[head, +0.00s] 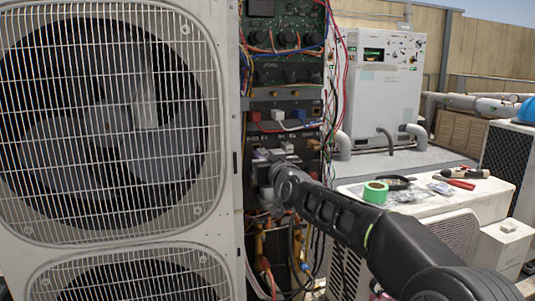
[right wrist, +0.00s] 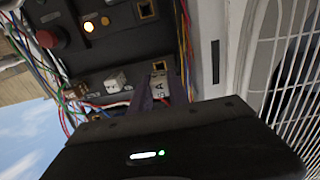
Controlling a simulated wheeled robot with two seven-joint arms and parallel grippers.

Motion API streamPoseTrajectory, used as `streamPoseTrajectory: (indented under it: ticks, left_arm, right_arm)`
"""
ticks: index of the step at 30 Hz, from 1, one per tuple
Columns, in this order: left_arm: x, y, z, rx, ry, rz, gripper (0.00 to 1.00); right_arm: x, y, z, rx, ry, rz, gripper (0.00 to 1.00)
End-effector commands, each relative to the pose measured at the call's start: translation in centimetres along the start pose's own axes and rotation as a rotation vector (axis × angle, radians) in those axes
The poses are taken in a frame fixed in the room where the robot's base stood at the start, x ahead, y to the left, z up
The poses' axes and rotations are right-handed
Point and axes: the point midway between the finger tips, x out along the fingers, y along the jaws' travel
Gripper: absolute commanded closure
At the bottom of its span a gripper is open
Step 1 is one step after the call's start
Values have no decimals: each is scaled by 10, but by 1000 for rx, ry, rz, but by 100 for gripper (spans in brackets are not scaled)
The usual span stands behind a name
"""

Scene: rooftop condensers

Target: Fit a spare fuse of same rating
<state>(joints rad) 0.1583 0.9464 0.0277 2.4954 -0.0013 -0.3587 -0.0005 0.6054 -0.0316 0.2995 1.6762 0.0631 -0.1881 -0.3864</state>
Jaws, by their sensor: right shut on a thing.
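My right arm reaches from the lower right into the open electrical bay of the condenser. Its gripper (head: 266,168) is at the lower fuse row of the panel (head: 262,101). In the right wrist view the gripper (right wrist: 159,98) is shut on a small whitish fuse block (right wrist: 159,82) with dark lettering, close against the panel. Whether the block is seated in a slot or just in front of it I cannot tell. Another white fuse block (right wrist: 116,82) sits on the panel beside it. My left gripper is not in view.
The fan grille (head: 105,120) borders the bay on the left. Loose coloured wires (head: 335,75) hang along its right side. A white unit top (head: 420,205) at right bears green tape (head: 375,192), a black dish (head: 397,182), a clear bag (head: 440,188) and hand tools (head: 462,173).

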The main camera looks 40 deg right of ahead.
Motion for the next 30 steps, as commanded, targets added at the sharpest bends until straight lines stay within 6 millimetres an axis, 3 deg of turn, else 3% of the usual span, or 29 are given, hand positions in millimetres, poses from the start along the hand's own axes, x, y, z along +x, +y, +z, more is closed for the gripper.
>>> streamPoseTrajectory:
  ticks: [7,30]
  left_arm:
    - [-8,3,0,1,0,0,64]
    - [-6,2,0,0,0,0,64]
  right_arm:
    - [10,0,0,1,0,-1,100]
    - [10,0,1,0,1,0,100]
